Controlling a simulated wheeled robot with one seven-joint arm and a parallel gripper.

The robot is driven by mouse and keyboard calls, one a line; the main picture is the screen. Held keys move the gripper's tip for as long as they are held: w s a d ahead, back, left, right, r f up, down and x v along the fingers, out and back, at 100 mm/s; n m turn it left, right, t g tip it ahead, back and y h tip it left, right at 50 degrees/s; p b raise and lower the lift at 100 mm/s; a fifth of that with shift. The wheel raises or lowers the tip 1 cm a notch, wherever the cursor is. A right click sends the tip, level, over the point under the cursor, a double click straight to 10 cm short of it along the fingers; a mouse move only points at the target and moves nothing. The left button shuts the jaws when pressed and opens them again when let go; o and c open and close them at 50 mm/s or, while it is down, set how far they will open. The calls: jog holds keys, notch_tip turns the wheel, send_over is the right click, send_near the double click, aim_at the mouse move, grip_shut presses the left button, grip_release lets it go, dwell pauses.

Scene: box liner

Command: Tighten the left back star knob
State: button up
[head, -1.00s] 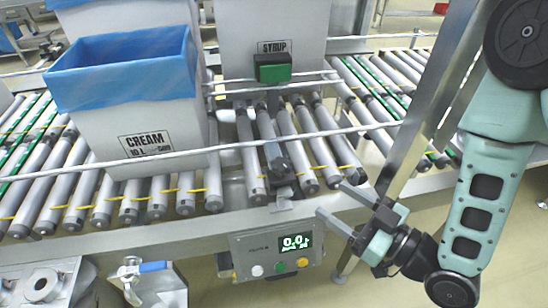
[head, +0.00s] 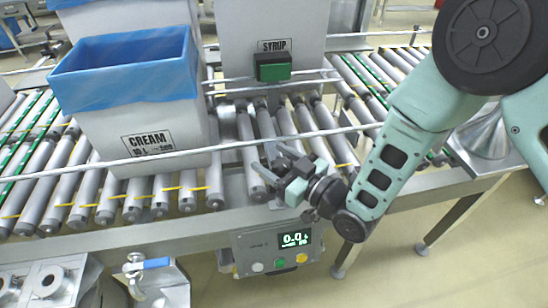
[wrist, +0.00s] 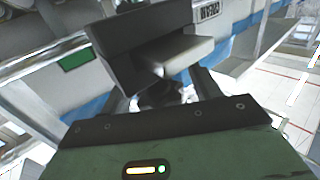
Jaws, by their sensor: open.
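My gripper (head: 277,158) is open over the front edge of the roller conveyor, right of the CREAM box and in front of the green-topped box. Its fingers look empty. In the wrist view its dark, blocky fingers (wrist: 160,60) fill the upper middle, with a small dark part between them that I cannot identify. I cannot pick out the left back star knob for sure in either view. The dark clamp-like fitting between the rollers is largely hidden behind my gripper in the head view.
The white CREAM box (head: 150,115) with a blue liner stands on the rollers at left. A SYRUP box (head: 250,40) stands behind the green-topped box (head: 273,67). A metal rail (head: 330,133) crosses the conveyor. A display panel (head: 278,248) hangs below its front edge.

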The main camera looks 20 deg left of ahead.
jog(key=shift+a, duration=0.15)
jog(key=c, duration=1)
jog(key=shift+o, duration=0.2)
jog(key=shift+w+f+m+t+h+b, duration=0.1)
jog(key=shift+w+m+t+h+b, duration=0.1)
jog(key=shift+m+t+h+b, duration=0.95)
jog(key=shift+w+d+m+t+h, duration=0.15)
jog(key=shift+m+t+h, duration=0.45)
jog(key=shift+t, duration=0.4)
jog(key=shift+w+d+m+t+h, duration=0.1)
jog(key=shift+m+t+h, duration=0.45)
jog(key=shift+t, duration=0.4)
jog(key=o, duration=1)
jog(key=shift+c, duration=0.2)
jog(key=shift+y, duration=0.3)
